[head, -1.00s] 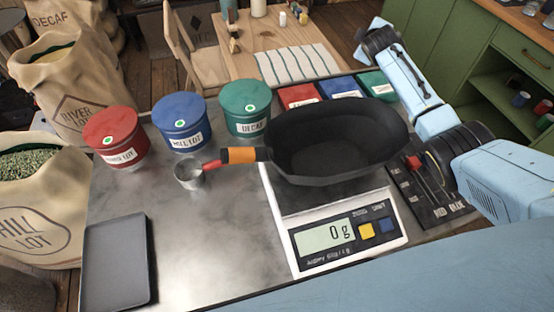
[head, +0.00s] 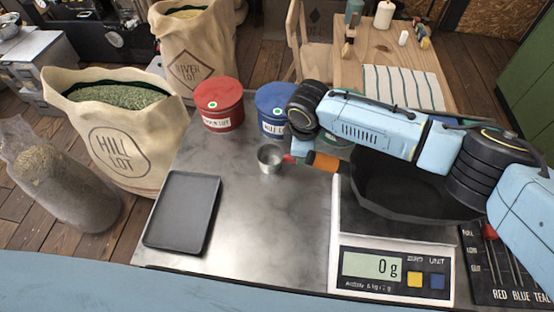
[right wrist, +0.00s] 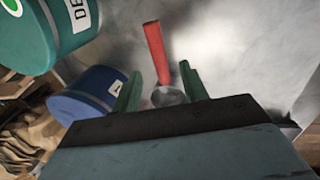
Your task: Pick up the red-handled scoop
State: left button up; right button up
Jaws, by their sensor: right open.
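The scoop has a small metal cup (head: 270,157) and a red handle, partly covered in the head view. It lies on the grey metal worktop left of the pan. In the right wrist view its red handle (right wrist: 156,52) runs up from between the fingers, and part of its metal cup (right wrist: 168,96) shows below. My right gripper (right wrist: 160,71) is open, with green fingers on either side of the scoop and no visible grip on it. In the head view my right arm reaches in from the right above the scoop; its fingertips are hard to make out. My left gripper is out of view.
A black pan (head: 385,190) with an orange handle (head: 323,161) sits on a scale (head: 395,262) reading 0 g. Red (head: 219,104) and blue (head: 272,105) canisters stand behind the scoop. A dark tray (head: 182,211) lies front left. The worktop between tray and scale is clear.

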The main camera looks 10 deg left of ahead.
aim_at(290, 161)
jog(key=f, duration=0.3)
jog(key=w+f+b, duration=0.1)
jog(key=f, duration=0.2)
jog(key=shift+w+f, duration=0.15)
jog(key=shift+f, duration=0.2)
jog(key=shift+r, duration=0.1)
grip_shut()
